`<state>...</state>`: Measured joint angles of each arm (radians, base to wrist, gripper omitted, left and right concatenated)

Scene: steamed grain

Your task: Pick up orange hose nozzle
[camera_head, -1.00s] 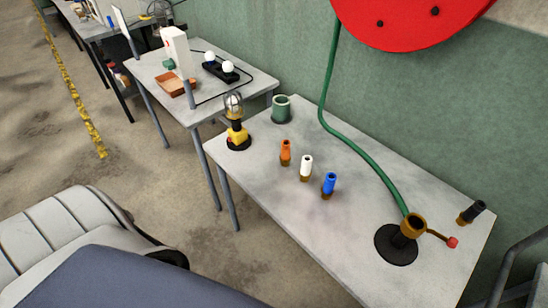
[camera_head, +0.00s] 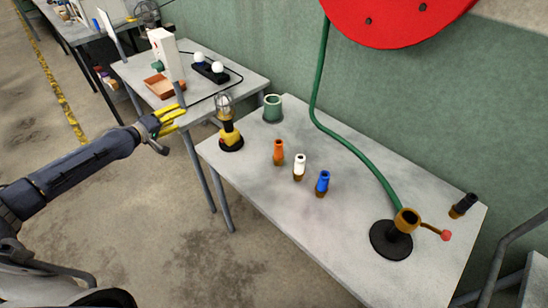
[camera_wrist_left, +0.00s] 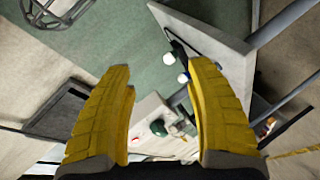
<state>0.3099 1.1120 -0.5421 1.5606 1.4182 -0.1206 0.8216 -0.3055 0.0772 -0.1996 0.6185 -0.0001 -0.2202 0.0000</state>
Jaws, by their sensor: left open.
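The orange hose nozzle (camera_head: 278,152) stands upright on the near grey table in the head view, left of a white nozzle (camera_head: 300,167) and a blue nozzle (camera_head: 323,183). My left gripper (camera_head: 168,125) is raised in front of the tables' left side, to the left of the orange nozzle and well apart from it. Its yellow fingers are open and empty, as the left wrist view also shows (camera_wrist_left: 165,105). The orange nozzle cannot be made out in the wrist view. My right gripper does not show.
A yellow-based caged lamp (camera_head: 230,138) and a green cup (camera_head: 273,108) stand left of and behind the nozzles. A green hose (camera_head: 350,148) runs down to a brass fitting (camera_head: 406,220) on a black base. A black nozzle (camera_head: 463,205) lies or leans at the right. The table front (camera_head: 290,205) is clear.

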